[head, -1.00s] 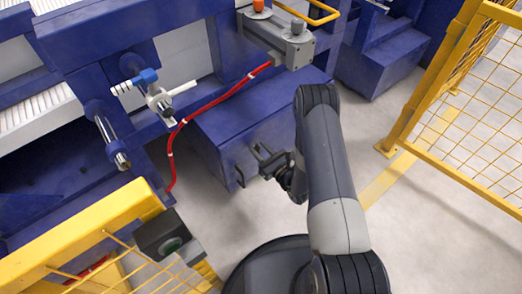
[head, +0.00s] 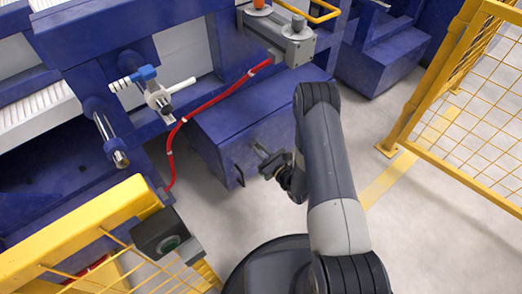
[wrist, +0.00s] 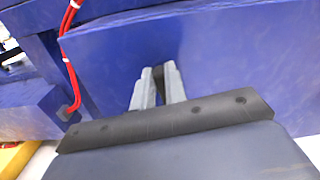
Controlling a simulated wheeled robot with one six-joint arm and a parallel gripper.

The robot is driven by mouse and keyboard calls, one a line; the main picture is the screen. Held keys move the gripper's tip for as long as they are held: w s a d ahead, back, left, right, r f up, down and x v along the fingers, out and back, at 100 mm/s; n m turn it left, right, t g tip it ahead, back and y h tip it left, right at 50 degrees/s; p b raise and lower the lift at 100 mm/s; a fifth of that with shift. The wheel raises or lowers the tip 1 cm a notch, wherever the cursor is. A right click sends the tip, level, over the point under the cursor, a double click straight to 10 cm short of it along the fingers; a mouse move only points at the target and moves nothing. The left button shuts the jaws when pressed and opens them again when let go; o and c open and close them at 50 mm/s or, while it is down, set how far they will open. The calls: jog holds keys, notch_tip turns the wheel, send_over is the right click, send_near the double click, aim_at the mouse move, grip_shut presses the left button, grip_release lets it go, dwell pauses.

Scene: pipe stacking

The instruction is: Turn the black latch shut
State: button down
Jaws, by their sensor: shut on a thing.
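My gripper (head: 266,160) is in front of the blue box (head: 218,125), low in the middle of the head view. In the wrist view, my gripper (wrist: 159,88) has its two grey fingers drawn close together at the blue panel (wrist: 215,60). They are shut on a small dark piece, the black latch (wrist: 158,74), which shows only as a narrow strip between the fingertips. The rest of the latch is hidden by the fingers. Its turn angle cannot be told.
A small black bar (head: 239,175) is on the blue box left of my gripper. A red hose (head: 205,110) runs above the box. Yellow fences stand at right (head: 455,100) and lower left (head: 85,232). Clear floor lies right of the box.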

jog(key=n+b, duration=0.3)
jog(key=n, duration=0.1)
jog(key=a+f+n+b, duration=0.1)
jog(key=n+b, duration=0.2)
jog(key=n, duration=0.1)
jog(key=s+n+b, duration=0.1)
jog(key=n+b, duration=0.2)
jog(key=n, duration=0.1)
jog(key=shift+a+f+b, duration=0.2)
jog(key=shift+f+b, duration=0.1)
jog(key=shift+f, duration=0.05)
jog(key=shift+f+n+b, duration=0.15)
jog(key=shift+n+b, duration=0.8)
jog(key=shift+n, duration=1.15)
jog(key=c, duration=1.4)
grip_release()
jog(key=shift+c, duration=0.2)
